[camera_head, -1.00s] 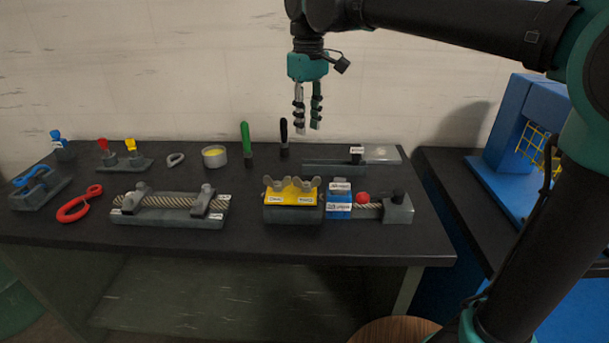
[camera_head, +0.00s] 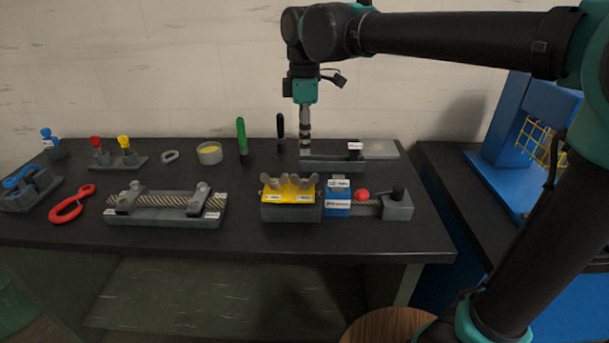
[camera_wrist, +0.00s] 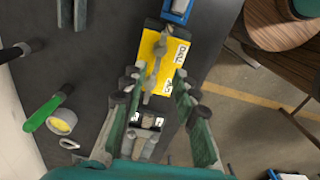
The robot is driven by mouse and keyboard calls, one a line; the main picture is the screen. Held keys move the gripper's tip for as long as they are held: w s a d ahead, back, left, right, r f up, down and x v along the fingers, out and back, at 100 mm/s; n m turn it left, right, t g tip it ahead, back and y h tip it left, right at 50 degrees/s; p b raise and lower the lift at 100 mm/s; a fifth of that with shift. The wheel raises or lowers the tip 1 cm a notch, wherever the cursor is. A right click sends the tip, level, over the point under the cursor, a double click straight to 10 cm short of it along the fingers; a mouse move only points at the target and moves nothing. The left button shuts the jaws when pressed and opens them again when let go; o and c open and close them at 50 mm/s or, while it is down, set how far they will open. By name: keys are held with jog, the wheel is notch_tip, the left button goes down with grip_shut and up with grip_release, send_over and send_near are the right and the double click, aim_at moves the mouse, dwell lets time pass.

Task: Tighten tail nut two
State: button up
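A yellow-topped block (camera_head: 290,198) stands near the table's front with grey wing nuts (camera_head: 295,181) on it and small labels on its front face. The labels are too small to read surely, so I cannot tell which nut is number two. The yellow plate (camera_wrist: 167,62) also shows in the wrist view, beyond and between my fingers. My gripper (camera_head: 306,152) points down, above the table and behind the yellow block; its fingers overlap in the head view. In the wrist view my gripper (camera_wrist: 157,92) has its fingers spread apart, with nothing seen held.
A blue block (camera_head: 338,201) and a fixture with a red ball (camera_head: 361,196) stand right of the yellow block. A rope fixture (camera_head: 166,212) lies left. A green handle (camera_head: 242,137), a black handle (camera_head: 281,131) and a grey rail (camera_head: 331,165) are behind.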

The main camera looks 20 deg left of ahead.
aim_at(305, 174)
notch_tip(305, 174, down, 10)
jog(key=shift+f, duration=0.25)
jog(key=shift+c, duration=0.3)
grip_shut()
